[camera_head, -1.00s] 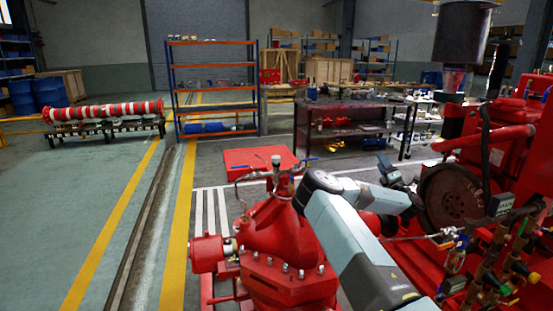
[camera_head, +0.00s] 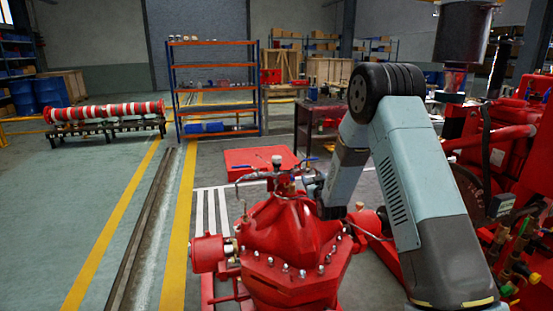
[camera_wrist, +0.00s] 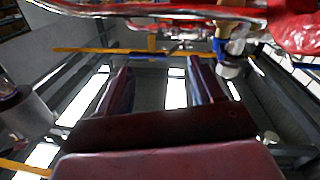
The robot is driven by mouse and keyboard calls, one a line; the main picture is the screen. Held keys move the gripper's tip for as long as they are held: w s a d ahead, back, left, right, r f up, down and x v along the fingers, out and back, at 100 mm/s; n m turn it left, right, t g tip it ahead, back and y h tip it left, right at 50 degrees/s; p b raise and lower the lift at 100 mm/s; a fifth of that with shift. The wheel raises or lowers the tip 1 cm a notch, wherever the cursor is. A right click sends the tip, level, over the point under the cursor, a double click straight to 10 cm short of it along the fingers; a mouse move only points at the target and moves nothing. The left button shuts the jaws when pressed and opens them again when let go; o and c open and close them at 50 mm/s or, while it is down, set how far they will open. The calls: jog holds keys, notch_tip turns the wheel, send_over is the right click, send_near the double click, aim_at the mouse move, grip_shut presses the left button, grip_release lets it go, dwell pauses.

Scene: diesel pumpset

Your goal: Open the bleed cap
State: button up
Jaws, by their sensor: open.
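The red pump (camera_head: 290,235) stands in the front middle of the head view. On its top is a small fitting with a pale cap (camera_head: 277,160), which looks like the bleed cap, with thin pipes and blue-handled valves around it. My gripper is just right of this fitting, mostly hidden by my forearm and too small to read there. In the wrist view my gripper (camera_wrist: 162,85) is open, with nothing between its two dark fingers. A metal pipe and a brass fitting with a pale nut (camera_wrist: 228,68) lie beyond the fingertips. I cannot tell the cap in this view.
The red engine (camera_head: 510,150) with hoses and valves fills the right side. A red block (camera_head: 258,160) lies behind the pump. An orange shelf (camera_head: 213,85) and a dark bench (camera_head: 320,120) stand farther back. A grey cylinder (camera_wrist: 25,115) shows at left in the wrist view.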

aim_at(279, 159)
jog(key=s+a+r+g+y, duration=0.1)
jog(key=s+a+r+y, duration=0.15)
jog(key=a, duration=0.25)
jog(key=s+a+r+y, duration=0.1)
jog(key=s+a+r, duration=0.15)
jog(key=a, duration=0.25)
jog(key=shift+h, duration=0.25)
jog(key=x, duration=1.4)
jog(key=shift+d+r, duration=0.15)
jog(key=shift+c, duration=0.3)
jog(key=c, duration=0.9)
jog(key=shift+w, duration=0.1)
